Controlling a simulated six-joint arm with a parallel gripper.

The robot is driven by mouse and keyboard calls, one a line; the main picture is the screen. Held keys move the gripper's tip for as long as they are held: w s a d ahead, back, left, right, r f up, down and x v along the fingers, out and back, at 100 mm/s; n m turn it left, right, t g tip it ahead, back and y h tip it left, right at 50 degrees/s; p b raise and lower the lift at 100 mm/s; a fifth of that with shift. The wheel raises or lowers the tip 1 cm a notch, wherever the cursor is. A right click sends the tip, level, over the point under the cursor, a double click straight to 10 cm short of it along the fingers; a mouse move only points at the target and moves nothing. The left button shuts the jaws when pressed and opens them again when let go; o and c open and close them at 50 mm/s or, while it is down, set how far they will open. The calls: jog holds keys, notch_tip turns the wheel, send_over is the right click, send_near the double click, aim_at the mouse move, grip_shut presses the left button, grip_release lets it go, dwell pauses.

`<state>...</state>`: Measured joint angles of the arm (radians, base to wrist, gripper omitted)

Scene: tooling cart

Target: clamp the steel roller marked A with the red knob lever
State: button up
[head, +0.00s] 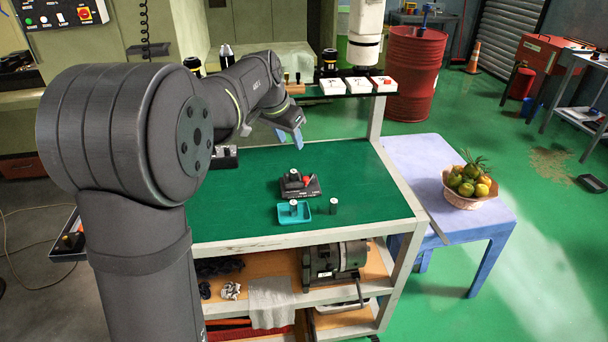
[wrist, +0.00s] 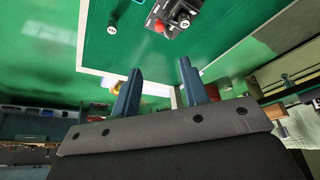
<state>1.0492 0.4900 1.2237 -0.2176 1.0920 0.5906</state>
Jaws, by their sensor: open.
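A dark clamp fixture (head: 288,191) sits mid-cart, with a red knob lever (head: 308,181) on its right side. A steel roller (head: 294,175) stands upright at the fixture. A second roller (head: 293,206) stands in a small teal tray (head: 305,217), and a third roller (head: 333,206) stands on the green top to its right. The letters are too small to read. My gripper (head: 289,137) is open and empty, above the cart behind the fixture. In the wrist view my gripper (wrist: 160,67) has its fingers apart; the fixture (wrist: 178,42) and red knob (wrist: 158,25) lie beyond them.
A raised rack with white switch boxes (head: 358,85) runs along the back. A blue table (head: 410,160) with a fruit basket (head: 465,198) stands to the right.

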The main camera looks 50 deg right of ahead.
aim_at(306, 178)
jog(key=x, duration=1.7)
jog(key=shift+f, duration=0.2)
grip_shut()
